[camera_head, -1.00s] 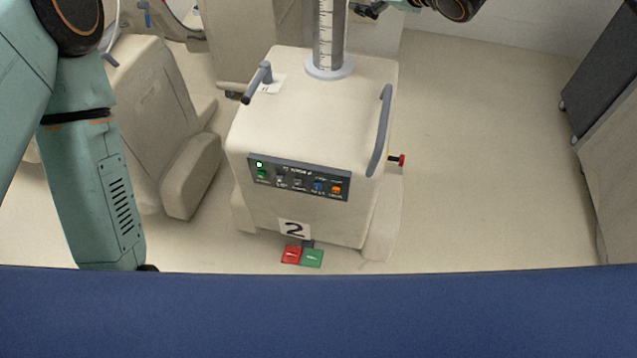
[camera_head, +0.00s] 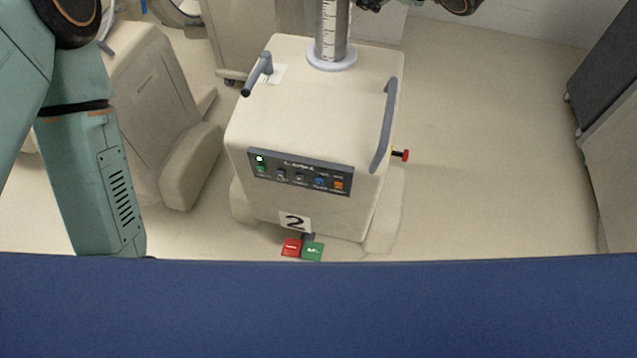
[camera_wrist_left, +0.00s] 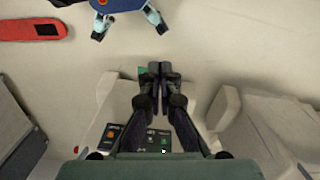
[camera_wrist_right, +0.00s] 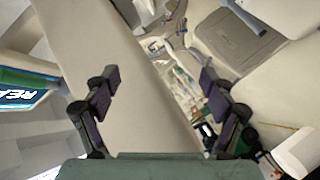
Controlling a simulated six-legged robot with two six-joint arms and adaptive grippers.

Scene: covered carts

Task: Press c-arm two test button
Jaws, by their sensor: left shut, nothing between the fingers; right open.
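The cart marked 2 (camera_head: 294,222) stands in front of me in the head view. Its dark control panel (camera_head: 300,172) carries a lit green lamp and a row of green, grey, blue and orange buttons; their labels are too small to read. The panel also shows, seen from above, in the left wrist view (camera_wrist_left: 112,131). My left gripper (camera_wrist_left: 158,69) is shut and empty, its tips past the panel and overlapping the green pedal in that view. It is hidden in the head view. My right gripper (camera_wrist_right: 160,78) is open and empty, pointing away from the panel.
Red (camera_head: 291,247) and green (camera_head: 312,251) pedals lie at the cart's foot. A red knob (camera_head: 404,155) sticks out at its right. Another covered cart (camera_head: 165,115) stands left, a dark-topped cabinet (camera_head: 610,85) right. Floor between cart and cabinet is clear.

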